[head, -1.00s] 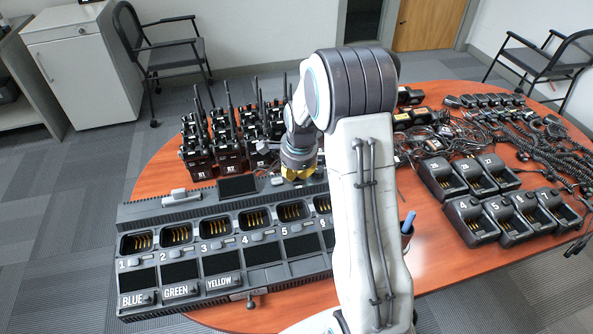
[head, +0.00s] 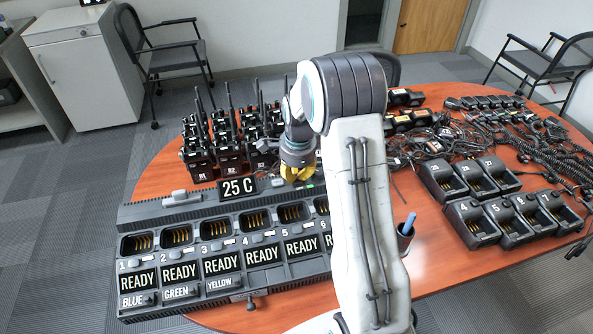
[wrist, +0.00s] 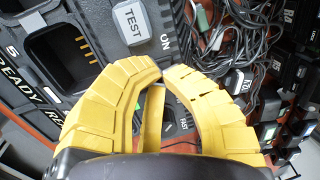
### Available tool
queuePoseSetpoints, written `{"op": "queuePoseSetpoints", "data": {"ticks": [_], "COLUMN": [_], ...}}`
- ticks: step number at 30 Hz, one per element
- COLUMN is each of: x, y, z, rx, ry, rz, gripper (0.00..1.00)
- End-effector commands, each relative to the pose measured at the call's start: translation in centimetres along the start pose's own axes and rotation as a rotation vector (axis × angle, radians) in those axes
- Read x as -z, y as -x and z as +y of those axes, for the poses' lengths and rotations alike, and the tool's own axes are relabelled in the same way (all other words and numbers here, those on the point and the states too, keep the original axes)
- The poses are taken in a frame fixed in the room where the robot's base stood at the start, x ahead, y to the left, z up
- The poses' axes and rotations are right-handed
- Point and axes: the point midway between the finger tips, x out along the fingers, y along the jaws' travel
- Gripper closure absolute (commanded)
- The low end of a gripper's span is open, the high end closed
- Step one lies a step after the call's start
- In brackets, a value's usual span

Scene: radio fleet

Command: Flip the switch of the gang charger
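The gang charger (head: 160,213) is a long grey unit with several numbered bays on the table's left side. Its top display reads 25 C, and the panels under the visible bays read READY. My gripper (head: 300,174) is over the charger's back edge, right of that display. In the wrist view, my gripper's yellow fingers (wrist: 162,74) curve together with their tips meeting or nearly so, and nothing shows held. A TEST button (wrist: 132,23) and an ON label on the charger lie just beyond the tips. The switch itself is not clearly visible; the fingers cover that area.
Upright radios (head: 228,148) stand behind the charger, close to my gripper. Tangled black cables (head: 440,140) and single chargers (head: 480,222) fill the table's right side. A cup with a blue pen (head: 409,224) stands beside my arm. Bare tabletop shows at the front right.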

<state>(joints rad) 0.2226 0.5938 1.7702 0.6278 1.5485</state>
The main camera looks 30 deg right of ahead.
Motion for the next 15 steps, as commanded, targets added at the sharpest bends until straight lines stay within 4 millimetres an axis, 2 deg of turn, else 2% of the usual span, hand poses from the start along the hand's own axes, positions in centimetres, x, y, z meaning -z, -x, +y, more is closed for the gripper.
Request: {"op": "queuePoseSetpoints", "data": {"ticks": [3,15], "x": [0.02,0.02], "y": [0.01,-0.46], "z": [0.10,0.52], "rx": [-0.047,-0.048], "ry": [0.000,0.000], "rz": [-0.001,-0.001], "gripper": [1.00,1.00]}}
